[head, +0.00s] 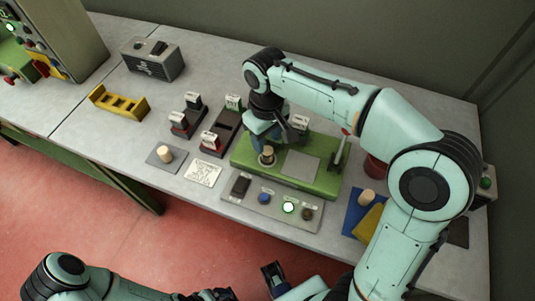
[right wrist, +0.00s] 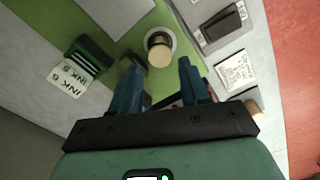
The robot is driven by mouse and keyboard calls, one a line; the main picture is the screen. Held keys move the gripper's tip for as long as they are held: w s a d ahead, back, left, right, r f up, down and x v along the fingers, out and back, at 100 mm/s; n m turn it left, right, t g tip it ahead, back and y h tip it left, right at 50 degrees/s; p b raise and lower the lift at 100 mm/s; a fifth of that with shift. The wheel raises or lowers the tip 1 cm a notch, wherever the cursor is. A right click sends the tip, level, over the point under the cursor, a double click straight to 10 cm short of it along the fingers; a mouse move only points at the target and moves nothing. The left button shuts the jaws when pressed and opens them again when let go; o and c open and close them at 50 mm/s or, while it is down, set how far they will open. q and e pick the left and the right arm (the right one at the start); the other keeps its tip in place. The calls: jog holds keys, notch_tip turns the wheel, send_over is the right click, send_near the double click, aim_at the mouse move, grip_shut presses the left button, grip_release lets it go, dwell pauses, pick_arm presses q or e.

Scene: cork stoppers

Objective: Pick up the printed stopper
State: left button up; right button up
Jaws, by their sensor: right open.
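A cork stopper (head: 267,154) stands upright in a round pale holder on the green machine (head: 315,184). It also shows in the right wrist view (right wrist: 159,50), its plain end facing the camera; I see no print on it. My right gripper (head: 262,138) is just above and behind this stopper in the head view. In the right wrist view the gripper (right wrist: 158,70) is open, its two blue fingers apart, with the stopper beyond the gap and nothing between them. Parts of my left arm (head: 75,280) show at the bottom; its gripper's jaws are not clear.
Another cork (head: 165,154) stands on a grey mat, and one (head: 367,198) on a blue mat beside a yellow block. Ink pads (head: 180,122) with labels stand left of the machine. A button panel (head: 270,203) lies in front. A yellow rack (head: 119,103) is farther left.

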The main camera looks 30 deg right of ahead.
aim_at(268, 150)
jog(key=f, duration=0.3)
jog(key=f+b, duration=0.1)
jog(key=f, duration=0.1)
jog(key=shift+s+f, duration=0.3)
jog(key=shift+f, duration=0.05)
jog(key=shift+c, duration=0.3)
grip_shut()
jog(key=shift+r, duration=0.1)
